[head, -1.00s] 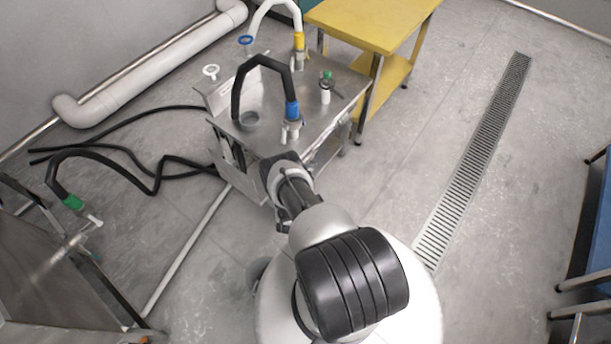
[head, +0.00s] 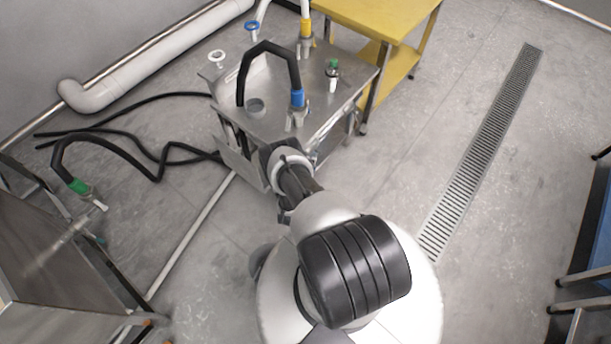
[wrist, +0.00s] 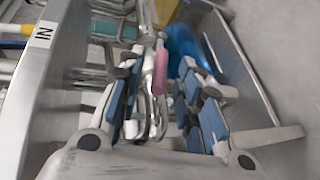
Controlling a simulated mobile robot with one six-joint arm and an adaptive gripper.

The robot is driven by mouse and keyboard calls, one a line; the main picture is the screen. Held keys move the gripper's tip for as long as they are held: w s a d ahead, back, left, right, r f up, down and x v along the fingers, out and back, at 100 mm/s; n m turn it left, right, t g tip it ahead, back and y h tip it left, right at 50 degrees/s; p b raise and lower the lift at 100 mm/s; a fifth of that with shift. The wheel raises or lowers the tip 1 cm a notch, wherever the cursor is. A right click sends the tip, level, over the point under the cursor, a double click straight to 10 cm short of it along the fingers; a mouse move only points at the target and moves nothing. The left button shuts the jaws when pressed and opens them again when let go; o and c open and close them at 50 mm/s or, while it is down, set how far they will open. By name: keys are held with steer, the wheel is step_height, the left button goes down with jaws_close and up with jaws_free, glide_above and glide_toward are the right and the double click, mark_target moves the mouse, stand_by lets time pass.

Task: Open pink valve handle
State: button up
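The pink valve handle (wrist: 161,70) shows in the wrist view near the middle, upright in the picture, among metal pipes. My gripper (wrist: 163,80) has its blue-padded fingers spread apart, with the handle in the gap near the fingertips, closer to the left finger. I cannot tell whether a finger touches it. In the head view my arm reaches to the front side of the steel machine (head: 285,112); the handle and my fingers are hidden there.
Metal side walls (wrist: 245,65) flank the opening around my gripper. A blue part (wrist: 185,45) lies behind the handle. A yellow table (head: 375,20) stands behind the machine, and a steel table (head: 50,240) at left. The floor near the drain (head: 480,150) is clear.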

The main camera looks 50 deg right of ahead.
steer(key=v, duration=1)
steer(key=shift+a+r, duration=0.1)
steer(key=shift+a, duration=0.05)
